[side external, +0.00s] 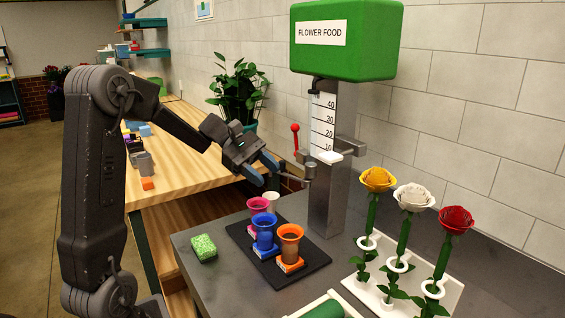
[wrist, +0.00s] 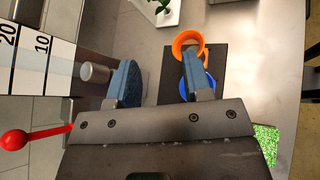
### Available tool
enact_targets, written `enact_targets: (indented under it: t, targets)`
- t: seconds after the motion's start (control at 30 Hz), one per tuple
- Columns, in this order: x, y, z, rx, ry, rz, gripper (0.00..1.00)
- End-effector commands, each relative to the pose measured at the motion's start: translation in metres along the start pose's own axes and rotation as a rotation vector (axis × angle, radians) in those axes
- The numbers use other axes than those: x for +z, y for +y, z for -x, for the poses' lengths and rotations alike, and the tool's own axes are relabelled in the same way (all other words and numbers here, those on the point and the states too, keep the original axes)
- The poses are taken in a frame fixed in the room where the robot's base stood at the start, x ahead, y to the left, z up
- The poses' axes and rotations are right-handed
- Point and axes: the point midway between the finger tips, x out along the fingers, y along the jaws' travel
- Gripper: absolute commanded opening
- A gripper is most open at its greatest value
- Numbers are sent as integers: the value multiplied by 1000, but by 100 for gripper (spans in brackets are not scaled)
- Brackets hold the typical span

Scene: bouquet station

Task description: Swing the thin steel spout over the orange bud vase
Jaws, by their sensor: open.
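The orange bud vase (side external: 290,246) stands upright on a black mat, at its front right corner; it also shows in the wrist view (wrist: 187,42), partly behind a finger. The thin steel spout (side external: 310,173) appears beside the dispenser column, above and behind the vases. A short steel cylinder (wrist: 95,73) beside my left finger in the wrist view may be part of it; its full length cannot be made out. My gripper (side external: 267,172) is open, with nothing seen between its fingers, and is left of the spout. Its blue fingers (wrist: 158,65) are spread.
A blue vase (side external: 264,232), a pink vase (side external: 258,206) and a white vase (side external: 272,201) share the mat (side external: 300,275). A red-knobbed lever (side external: 295,130) is near the green dispenser (side external: 345,40). Three roses stand in a white holder (side external: 375,297) at right. A green sponge (side external: 204,247) lies left.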

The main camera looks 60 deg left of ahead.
Motion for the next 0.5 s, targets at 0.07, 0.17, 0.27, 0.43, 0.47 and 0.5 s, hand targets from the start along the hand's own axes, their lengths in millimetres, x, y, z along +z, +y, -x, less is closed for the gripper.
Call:
enact_targets:
  t: [0.07,0.17,0.27,0.43,0.47,0.5]
  targets:
    - [-36,18,31,123,-112,151,46]
    - [-71,31,68,257,-241,286,46]
    - [-99,35,98,359,-339,371,46]
    - [-120,35,121,441,-419,428,46]
    - [-121,36,122,445,-423,431,46]
    - [-121,37,121,447,-426,432,46]
